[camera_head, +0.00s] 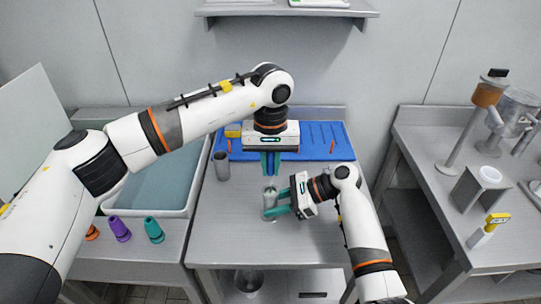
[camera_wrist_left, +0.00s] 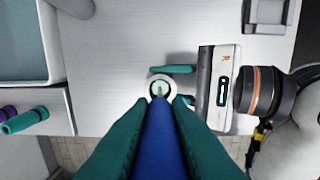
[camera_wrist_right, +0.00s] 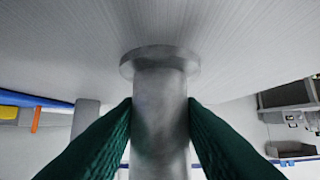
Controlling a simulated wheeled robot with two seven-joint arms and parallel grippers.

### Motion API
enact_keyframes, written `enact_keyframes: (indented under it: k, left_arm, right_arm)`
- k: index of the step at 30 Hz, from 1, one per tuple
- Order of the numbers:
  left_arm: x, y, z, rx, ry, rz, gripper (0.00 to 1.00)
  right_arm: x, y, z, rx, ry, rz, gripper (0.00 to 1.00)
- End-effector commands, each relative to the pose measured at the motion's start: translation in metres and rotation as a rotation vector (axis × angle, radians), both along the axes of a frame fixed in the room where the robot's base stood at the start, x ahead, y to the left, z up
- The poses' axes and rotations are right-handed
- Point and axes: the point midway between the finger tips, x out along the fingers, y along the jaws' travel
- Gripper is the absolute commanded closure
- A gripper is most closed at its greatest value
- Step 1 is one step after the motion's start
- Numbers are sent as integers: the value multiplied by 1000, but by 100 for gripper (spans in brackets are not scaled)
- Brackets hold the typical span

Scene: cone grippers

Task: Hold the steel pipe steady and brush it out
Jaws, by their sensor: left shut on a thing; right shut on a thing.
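The steel pipe (camera_head: 270,203) stands upright on the table, a wide flange at its foot showing in the right wrist view (camera_wrist_right: 160,58). My right gripper (camera_head: 281,202) is shut on the pipe from the side, its teal fingers on either side. My left gripper (camera_head: 270,172) is directly above the pipe, pointing down, shut on the blue handle of the brush (camera_wrist_left: 160,135). In the left wrist view the handle lines up with the pipe's round mouth (camera_wrist_left: 151,82). The fingers and handle hide part of the mouth, so I cannot tell how deep the brush reaches.
A grey cylinder (camera_head: 221,165) stands left of the pipe. A blue mat (camera_head: 318,140) lies at the table's back. The table's front is clear.

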Motion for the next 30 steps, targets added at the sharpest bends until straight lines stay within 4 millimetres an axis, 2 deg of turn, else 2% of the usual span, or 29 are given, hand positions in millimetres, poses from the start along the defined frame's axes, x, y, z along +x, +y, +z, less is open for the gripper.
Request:
enact_keyframes:
  k: [3,8,24,30]
  left_arm:
    - [0,0,-10,0,1,0,100]
    - [0,0,-11,0,-1,0,100]
    - [1,0,33,0,-3,1,100]
    - [0,0,36,0,0,0,100]
  right_arm:
    - [0,0,0,1,-1,0,88]
    - [0,0,0,1,0,0,88]
    - [0,0,0,0,0,0,88]
    - [0,0,0,1,0,0,88]
